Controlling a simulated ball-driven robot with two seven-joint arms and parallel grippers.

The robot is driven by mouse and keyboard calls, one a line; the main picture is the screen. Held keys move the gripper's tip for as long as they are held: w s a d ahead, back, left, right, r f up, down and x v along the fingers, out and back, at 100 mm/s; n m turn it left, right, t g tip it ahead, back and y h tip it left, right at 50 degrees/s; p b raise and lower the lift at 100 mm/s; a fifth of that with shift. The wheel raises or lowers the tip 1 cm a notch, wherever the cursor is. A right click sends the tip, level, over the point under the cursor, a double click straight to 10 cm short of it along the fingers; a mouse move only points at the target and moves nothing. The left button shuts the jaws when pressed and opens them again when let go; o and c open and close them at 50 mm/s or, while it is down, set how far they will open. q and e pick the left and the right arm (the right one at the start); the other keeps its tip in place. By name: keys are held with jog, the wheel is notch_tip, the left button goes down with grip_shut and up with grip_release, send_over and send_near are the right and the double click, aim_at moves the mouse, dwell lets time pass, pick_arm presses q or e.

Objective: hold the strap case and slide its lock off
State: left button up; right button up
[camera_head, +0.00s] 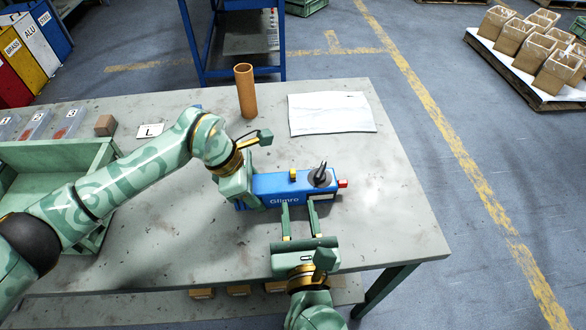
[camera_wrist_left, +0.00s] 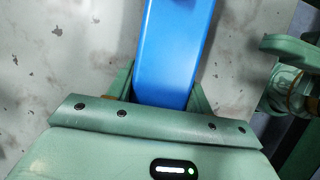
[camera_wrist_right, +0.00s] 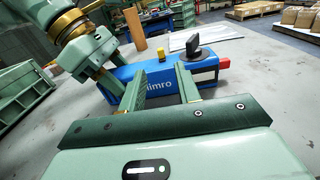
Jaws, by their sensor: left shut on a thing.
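The strap case is a long blue box (camera_head: 275,185) with white lettering on its front, lying on the bench. It carries a small yellow part (camera_head: 293,174), a dark knob on a round base (camera_head: 320,176) and a red end piece (camera_head: 342,184). I cannot tell for sure which of these is the lock. My left gripper (camera_head: 250,190) is shut on the case's left end; the left wrist view shows the blue case (camera_wrist_left: 175,45) between its fingers. My right gripper (camera_head: 299,204) is open, fingers apart at the front of the case; the right wrist view shows nothing clamped between them.
A brown tube (camera_head: 245,91) and a white sheet (camera_head: 331,113) stand and lie behind the case. A green tray (camera_head: 50,157), a card marked L (camera_head: 150,130) and a brown block (camera_head: 105,125) are at the left. The bench right of the case is clear.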

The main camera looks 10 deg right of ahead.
aim_at(293, 174)
jog(key=w, duration=1)
jog(key=shift+w, duration=0.25)
